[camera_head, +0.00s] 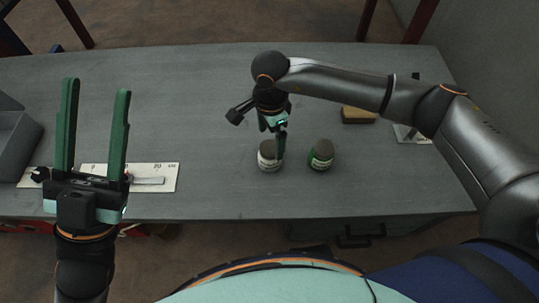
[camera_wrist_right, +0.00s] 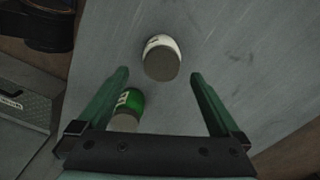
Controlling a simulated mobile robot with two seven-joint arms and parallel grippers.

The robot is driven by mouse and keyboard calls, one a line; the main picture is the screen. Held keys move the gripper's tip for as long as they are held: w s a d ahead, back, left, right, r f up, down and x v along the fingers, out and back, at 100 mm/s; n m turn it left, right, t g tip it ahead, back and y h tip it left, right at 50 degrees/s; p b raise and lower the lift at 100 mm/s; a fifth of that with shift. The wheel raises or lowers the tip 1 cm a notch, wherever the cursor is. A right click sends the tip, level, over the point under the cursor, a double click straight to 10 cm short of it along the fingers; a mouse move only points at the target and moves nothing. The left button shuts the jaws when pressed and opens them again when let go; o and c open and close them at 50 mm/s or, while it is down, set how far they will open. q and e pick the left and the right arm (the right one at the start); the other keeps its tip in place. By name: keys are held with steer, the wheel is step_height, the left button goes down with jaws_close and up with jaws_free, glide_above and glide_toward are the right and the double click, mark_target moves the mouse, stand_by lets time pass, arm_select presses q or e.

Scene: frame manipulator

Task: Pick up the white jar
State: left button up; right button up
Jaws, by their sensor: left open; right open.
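The white jar (camera_head: 268,158) with a dark lid stands upright on the grey table near its front edge, in the middle of the head view. In the right wrist view the white jar (camera_wrist_right: 162,58) appears beyond the fingertips, between their lines. My right gripper (camera_head: 281,145) is open above and beside the white jar, its fingers pointing down; in the wrist view its green fingers (camera_wrist_right: 158,75) are spread and empty. A finger partly overlaps the jar in the head view; contact cannot be told. My left gripper (camera_head: 96,92) is open and empty, pointing up at the left.
A green jar (camera_head: 321,155) with a dark lid stands just right of the white jar; it also shows by the left finger in the wrist view (camera_wrist_right: 130,103). The table's back middle is clear.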

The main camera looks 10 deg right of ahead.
mark_target(270, 149)
step_height(270, 149, down, 4)
steer(key=shift+r+b, duration=0.1)
steer(key=shift+b, duration=0.3)
step_height(270, 149, down, 5)
steer(key=shift+w+a+f+b, duration=0.1)
steer(key=shift+w+a+b, duration=0.05)
steer(key=shift+b, duration=0.85)
arm_select(q)
step_height(270, 149, down, 3)
steer(key=shift+w+d+f+n, duration=0.15)
steer(key=shift+f+n, duration=0.05)
steer(key=shift+n, duration=0.1)
arm_select(e)
steer(key=shift+c, duration=0.2)
steer(key=c, duration=1.4)
steer(key=shift+c, duration=0.4)
arm_select(q)
steer(key=shift+r, duration=0.1)
arm_select(e)
steer(key=shift+r, duration=0.25)
